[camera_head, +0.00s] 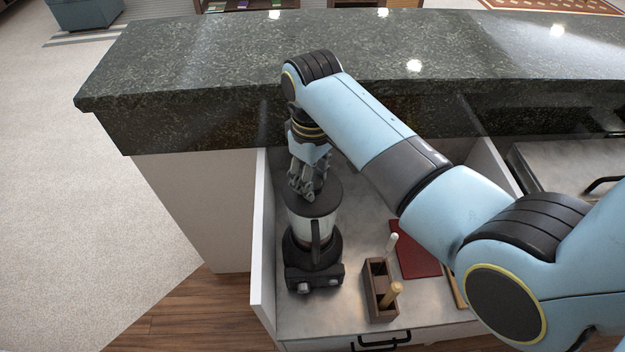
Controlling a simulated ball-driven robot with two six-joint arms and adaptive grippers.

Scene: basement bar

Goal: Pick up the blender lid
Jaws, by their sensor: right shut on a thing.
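A blender (312,250) with a dark base and a clear jar stands upright on the grey counter. Its dark round lid (319,199) is at the top of the jar. I cannot tell whether the lid is seated or slightly raised. My right gripper (305,190) points down at the lid and is shut on it. The fingers hide the lid's middle. My left gripper is not in view.
A wooden utensil holder (379,290) with utensils stands right of the blender, beside a dark red board (413,250). A raised dark stone bar top (200,75) runs behind. A white side panel (262,250) borders the counter's left.

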